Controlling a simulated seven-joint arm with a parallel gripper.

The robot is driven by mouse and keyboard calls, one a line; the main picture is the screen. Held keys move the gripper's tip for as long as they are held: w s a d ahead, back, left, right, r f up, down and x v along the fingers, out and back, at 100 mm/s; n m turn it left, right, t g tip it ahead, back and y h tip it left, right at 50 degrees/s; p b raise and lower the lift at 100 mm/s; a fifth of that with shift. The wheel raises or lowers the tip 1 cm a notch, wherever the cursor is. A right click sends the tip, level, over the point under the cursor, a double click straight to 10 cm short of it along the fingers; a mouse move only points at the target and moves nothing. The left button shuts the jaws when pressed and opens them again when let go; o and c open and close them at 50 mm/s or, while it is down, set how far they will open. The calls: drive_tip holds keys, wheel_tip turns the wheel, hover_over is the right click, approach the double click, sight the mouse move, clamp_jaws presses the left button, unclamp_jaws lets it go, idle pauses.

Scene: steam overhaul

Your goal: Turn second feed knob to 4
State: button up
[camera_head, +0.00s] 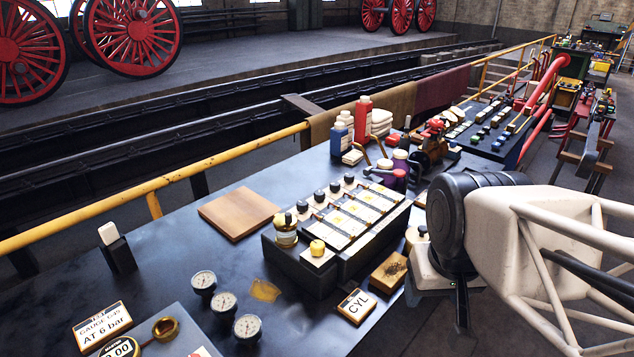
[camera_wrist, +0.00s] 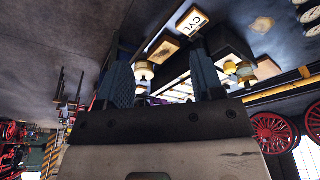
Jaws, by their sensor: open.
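A dark box (camera_head: 300,268) with a row of pale panels stands mid-table. Several small black feed knobs line its far-left edge, among them a front one (camera_head: 303,206), one behind it (camera_head: 319,196) and a third (camera_head: 335,187). Their number marks are too small to read, and I cannot tell which counts as second. My gripper (camera_wrist: 162,58) is open and empty, its two dark fingers apart in the wrist view. In the head view it is at the box's right, near the table edge, apart from the black knobs. The pale panels (camera_wrist: 178,88) show beyond the fingers.
A CYL sign (camera_head: 356,306) and a brown block (camera_head: 389,272) lie right of the box. A brass-topped jar (camera_head: 286,232) and a yellow knob (camera_head: 317,248) are at its front. Three gauges (camera_head: 224,305), a wooden board (camera_head: 238,213) and bottles (camera_head: 363,118) surround it.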

drive_tip(key=w+a+r+n, duration=0.2)
drive_tip(key=w+r+n, duration=0.1)
drive_tip(key=w, duration=0.9)
drive_tip(key=n+g, duration=0.3)
drive_tip(key=n, duration=0.5)
hover_over(319, 192)
drive_tip(key=f, duration=0.8)
drive_tip(key=shift+s+d+f, duration=0.15)
drive_tip(key=shift+s+d, duration=0.1)
drive_tip(key=shift+s, duration=0.15)
drive_tip(key=shift+w+a+f, duration=0.2)
drive_tip(key=shift+w, duration=0.15)
drive_tip(key=shift+f, duration=0.1)
drive_tip(key=shift+f, duration=3.85)
